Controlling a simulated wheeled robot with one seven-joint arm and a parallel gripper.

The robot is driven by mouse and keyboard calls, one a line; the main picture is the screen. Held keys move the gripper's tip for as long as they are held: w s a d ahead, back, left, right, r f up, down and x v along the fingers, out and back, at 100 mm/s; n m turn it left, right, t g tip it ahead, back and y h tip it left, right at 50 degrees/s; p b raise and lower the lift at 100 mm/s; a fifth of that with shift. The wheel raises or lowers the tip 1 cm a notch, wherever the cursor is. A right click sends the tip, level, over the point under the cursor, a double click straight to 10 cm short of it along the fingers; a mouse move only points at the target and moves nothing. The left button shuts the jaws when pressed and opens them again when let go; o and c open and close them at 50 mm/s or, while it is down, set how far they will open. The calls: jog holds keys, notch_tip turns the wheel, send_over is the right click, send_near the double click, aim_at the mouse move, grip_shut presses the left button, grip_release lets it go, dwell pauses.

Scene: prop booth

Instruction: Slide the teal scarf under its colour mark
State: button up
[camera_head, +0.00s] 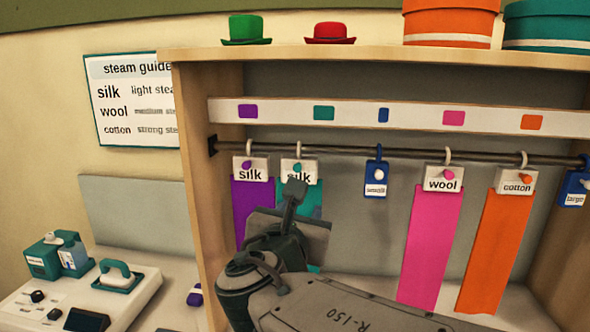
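The teal scarf (314,195) hangs from the rail by a white hook and a tag reading silk (292,166). Its hook is left of the teal colour mark (324,112) on the white strip above and close to the right of the purple scarf (255,200). My gripper (296,187) is in front of the teal scarf, its tip at the lower edge of the tag. It hides part of the tag and much of the scarf. Whether the fingers are open or shut, or touch the tag, I cannot tell.
Along the rail (335,154) hang a blue size tag (376,184), a pink scarf (430,240), an orange scarf (495,240) and another blue tag (575,188). The rail is free between the teal scarf and the first blue tag. A steamer station (130,300) stands lower left.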

aim_at(297, 170)
jog(key=w, duration=0.4)
jog(key=w+r+n+p, duration=0.1)
jog(key=w, duration=0.4)
jog(key=w+r+n+t+y+p, duration=0.1)
jog(key=w, duration=0.3)
jog(key=shift+w+d, duration=0.1)
jog(key=shift+w, duration=0.15)
